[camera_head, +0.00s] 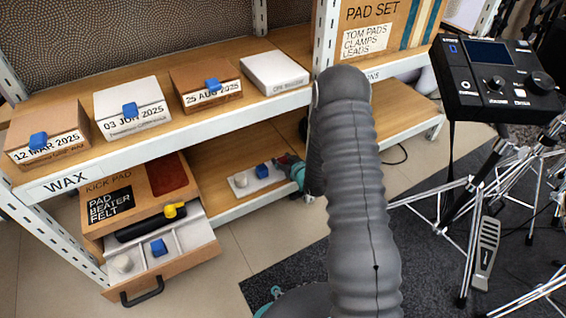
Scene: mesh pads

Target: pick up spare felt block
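I cannot tell for sure which piece is the spare felt block. On the lower shelf a white tray (240,189) holds a blue block (262,171) and a small pale round piece (241,180). In the open drawer (205,252) below left there is another blue block (158,248) and a pale round piece (122,264). My gripper (281,161), with teal and dark parts, is low at the lower shelf, just right of the tray's blue block. My grey arm hides much of it, so its fingers' opening and any contact are unclear.
The upper shelf bears several dated boxes (205,88) with blue pieces and a white box (275,73). A kick pad box (140,190) stands above the drawer. The shelf's white post (326,40) is close to my arm. A drum stand (470,200) is at right.

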